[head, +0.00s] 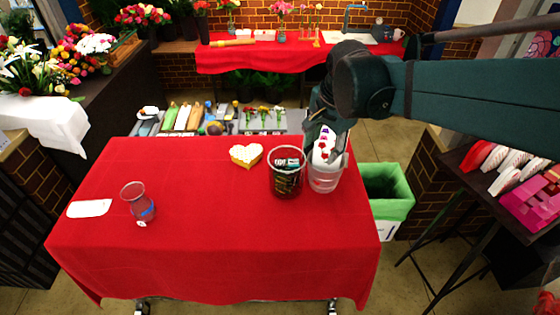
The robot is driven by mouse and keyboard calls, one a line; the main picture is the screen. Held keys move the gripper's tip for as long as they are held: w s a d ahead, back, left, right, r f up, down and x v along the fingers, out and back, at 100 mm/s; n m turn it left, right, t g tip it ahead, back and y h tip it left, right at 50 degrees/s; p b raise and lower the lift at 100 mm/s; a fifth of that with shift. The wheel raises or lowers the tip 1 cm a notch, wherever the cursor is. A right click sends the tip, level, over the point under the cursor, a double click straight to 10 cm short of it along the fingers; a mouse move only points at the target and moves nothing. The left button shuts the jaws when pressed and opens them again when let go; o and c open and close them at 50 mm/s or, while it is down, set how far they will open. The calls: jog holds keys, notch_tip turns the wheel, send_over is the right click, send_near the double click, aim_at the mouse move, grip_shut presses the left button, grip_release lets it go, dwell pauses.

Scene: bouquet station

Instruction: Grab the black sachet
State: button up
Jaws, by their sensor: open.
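A clear bucket (272,183) near the right end of the red table holds dark items. A black or dark green packet with white marks (287,163) shows near its rim; it may be the black sachet, but it is too small to be sure. A second clear bucket (324,184) stands just to its right and holds a white packet with purple and red marks (323,146). My gripper (332,158) points down at this right bucket's mouth, open, its fingers beside the white packet. I cannot tell whether they touch it. The gripper hides part of the bucket's rim.
The red table (210,240) is clear along its front. A heart-shaped white-topped item (245,155), a glass vase (138,203) and a white card (89,208) lie or stand on it. A green-lined bin (390,205) stands off its right edge.

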jog(key=w+a+f+m+g, duration=0.1)
jog(key=w+a+f+m, duration=0.3)
jog(key=w, duration=0.3)
jog(key=m+g, duration=0.2)
jog(key=m, duration=0.2)
send_over(283, 162)
notch_tip(283, 162, down, 5)
jog(key=shift+s+d+f, duration=0.15)
jog(key=shift+f, duration=1.3)
jog(key=shift+f+p, duration=0.4)
jog(key=shift+f, duration=2.2)
